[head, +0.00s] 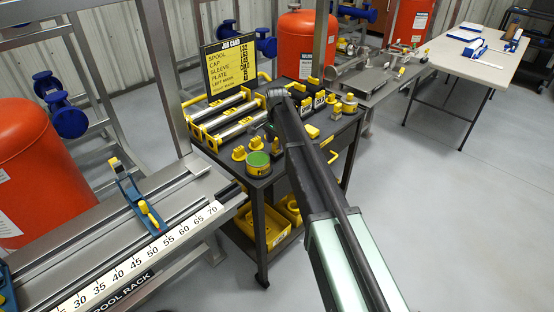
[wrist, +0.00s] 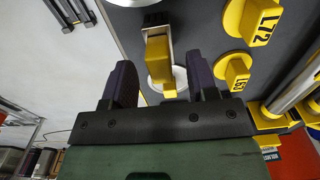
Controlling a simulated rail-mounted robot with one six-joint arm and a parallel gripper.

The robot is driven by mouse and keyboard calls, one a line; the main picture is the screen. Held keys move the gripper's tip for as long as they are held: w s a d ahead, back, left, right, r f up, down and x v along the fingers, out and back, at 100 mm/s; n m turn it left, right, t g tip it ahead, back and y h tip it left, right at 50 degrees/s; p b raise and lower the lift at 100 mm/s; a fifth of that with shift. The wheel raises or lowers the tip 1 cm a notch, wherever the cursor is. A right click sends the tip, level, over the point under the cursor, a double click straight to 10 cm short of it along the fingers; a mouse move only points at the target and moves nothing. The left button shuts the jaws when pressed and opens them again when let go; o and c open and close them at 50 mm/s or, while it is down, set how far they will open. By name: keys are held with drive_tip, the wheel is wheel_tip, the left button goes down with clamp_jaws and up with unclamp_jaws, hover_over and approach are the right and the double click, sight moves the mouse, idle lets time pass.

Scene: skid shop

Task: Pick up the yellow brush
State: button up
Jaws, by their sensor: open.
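My gripper (wrist: 160,68) is open, with one dark finger on each side of this piece and a gap at both sides. In the head view a small yellow-and-tan piece (head: 276,146) on the cart top, beside my arm, seems to be the same thing. My gripper is mostly hidden by my arm in the head view.
Labelled yellow caps, L72 (wrist: 262,22) and L63 (wrist: 236,72), stand close to the right finger. The dark cart (head: 262,205) also bears a green-topped round tin (head: 258,163), metal bars in yellow holders (head: 225,118) and a job card sign (head: 230,66). Floor on the right is clear.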

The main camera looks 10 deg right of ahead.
sight(277, 142)
wheel_tip(277, 142, down, 2)
drive_tip(key=shift+f+b, duration=0.2)
drive_tip(key=shift+b, duration=0.15)
drive_tip(key=shift+r, duration=0.3)
drive_tip(key=shift+c, duration=0.4)
clamp_jaws()
drive_tip(key=shift+p, duration=0.3)
wheel_tip(277, 142, up, 20)
drive_tip(key=p, duration=2)
